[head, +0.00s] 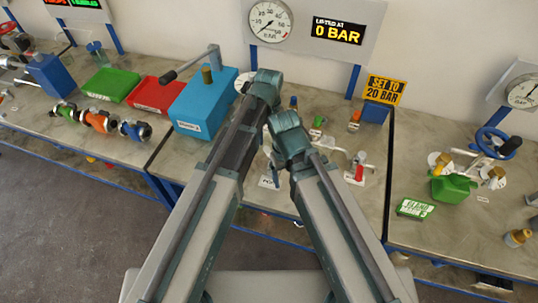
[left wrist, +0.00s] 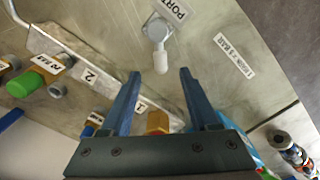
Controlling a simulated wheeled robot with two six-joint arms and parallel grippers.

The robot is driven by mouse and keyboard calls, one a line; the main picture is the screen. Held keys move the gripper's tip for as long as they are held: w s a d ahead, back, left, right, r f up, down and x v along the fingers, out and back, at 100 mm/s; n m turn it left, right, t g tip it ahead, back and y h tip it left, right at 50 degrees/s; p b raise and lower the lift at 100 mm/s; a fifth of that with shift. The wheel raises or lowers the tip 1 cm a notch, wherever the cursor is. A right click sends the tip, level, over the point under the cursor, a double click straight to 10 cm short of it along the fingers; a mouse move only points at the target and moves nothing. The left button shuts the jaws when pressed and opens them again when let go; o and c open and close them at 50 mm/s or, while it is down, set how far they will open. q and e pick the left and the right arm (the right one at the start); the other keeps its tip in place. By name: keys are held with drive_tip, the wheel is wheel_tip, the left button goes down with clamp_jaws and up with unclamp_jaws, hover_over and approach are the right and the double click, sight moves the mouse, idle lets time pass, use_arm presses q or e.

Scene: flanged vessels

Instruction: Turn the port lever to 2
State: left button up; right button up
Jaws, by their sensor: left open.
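In the left wrist view the port lever (left wrist: 160,58) is a pale white handle on a hexagonal base, beside a label reading PORT (left wrist: 167,9). Its rounded end points down the picture, toward the gap between my fingers. The mark 2 (left wrist: 90,74) is on a plate to the left, and the mark 1 (left wrist: 140,107) is lower, near the left finger. My left gripper (left wrist: 160,73) is open, with its two blue fingers on either side of the lever's end; contact cannot be told. In the head view my arms hide the lever. My right gripper is not seen.
A brass fitting (left wrist: 158,122) shows between my fingers, and a green-capped fitting (left wrist: 25,83) stands at left. The head view shows a gauge (head: 270,21), a 0 BAR display (head: 336,31), a SET TO 20 BAR sign (head: 385,90) and a blue box (head: 203,100).

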sight(269, 151)
use_arm(q)
wheel_tip(269, 151, down, 8)
drive_tip(key=b, duration=0.7)
drive_tip(key=shift+f, duration=0.1)
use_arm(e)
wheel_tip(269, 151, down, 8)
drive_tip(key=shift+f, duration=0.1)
use_arm(q)
clamp_jaws()
idle(0.5)
